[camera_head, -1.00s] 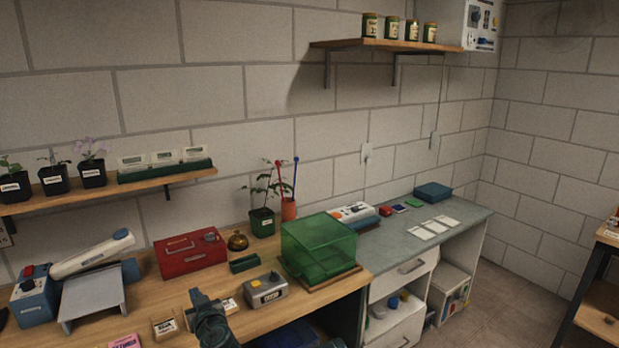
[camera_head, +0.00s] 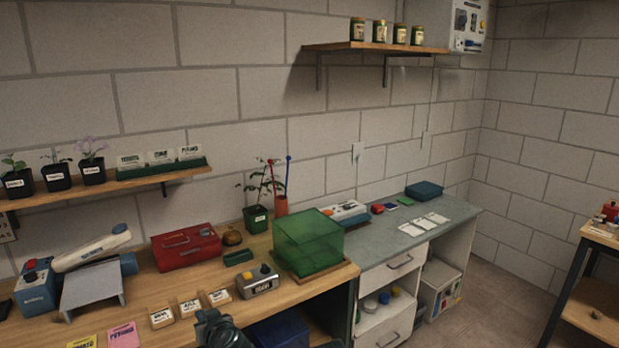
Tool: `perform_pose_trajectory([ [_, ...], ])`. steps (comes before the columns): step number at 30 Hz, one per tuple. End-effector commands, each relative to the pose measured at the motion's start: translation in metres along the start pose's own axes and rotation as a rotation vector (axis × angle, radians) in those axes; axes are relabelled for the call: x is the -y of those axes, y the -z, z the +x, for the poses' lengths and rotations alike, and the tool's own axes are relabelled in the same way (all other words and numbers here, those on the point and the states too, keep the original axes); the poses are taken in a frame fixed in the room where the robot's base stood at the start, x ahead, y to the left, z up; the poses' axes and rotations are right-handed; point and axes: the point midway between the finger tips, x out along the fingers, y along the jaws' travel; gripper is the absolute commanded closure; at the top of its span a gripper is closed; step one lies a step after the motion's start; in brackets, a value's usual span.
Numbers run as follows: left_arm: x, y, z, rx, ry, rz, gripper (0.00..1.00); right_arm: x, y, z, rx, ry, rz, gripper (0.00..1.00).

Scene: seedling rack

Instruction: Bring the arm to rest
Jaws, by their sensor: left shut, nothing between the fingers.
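My left gripper (camera_head: 208,318) shows at the bottom edge of the head view, in front of the wooden bench (camera_head: 152,285). It is shut and empty, and the rest of its arm is cut off by the frame. Small labelled wooden blocks (camera_head: 161,318) stand on the bench just beyond it. My right gripper cannot be made out.
A grey box with buttons (camera_head: 258,284), a green clear cover (camera_head: 308,243) and a red toolbox (camera_head: 186,247) stand beyond the gripper. Pink (camera_head: 123,335) and yellow cards lie left of it. A blue bin (camera_head: 282,332) is low to its right. The plant shelf (camera_head: 95,191) hangs above.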

Motion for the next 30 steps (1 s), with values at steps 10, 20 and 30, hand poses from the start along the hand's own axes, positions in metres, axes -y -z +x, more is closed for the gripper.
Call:
perform_pose_trajectory([
  [10,-0.035,-0.097,-0.062,0.468,-0.068,0.292,1.0,-0.001,-0.001,-0.013,0.0,0.0,0.0,1.0],
  [20,-0.071,-0.189,-0.19,0.977,-0.447,0.744,1.0,-0.002,-0.001,-0.023,0.0,0.0,0.0,1.0],
  [30,-0.074,-0.201,-0.216,1.054,-0.547,0.83,1.0,-0.002,-0.001,-0.024,0.0,0.0,0.0,1.0],
])
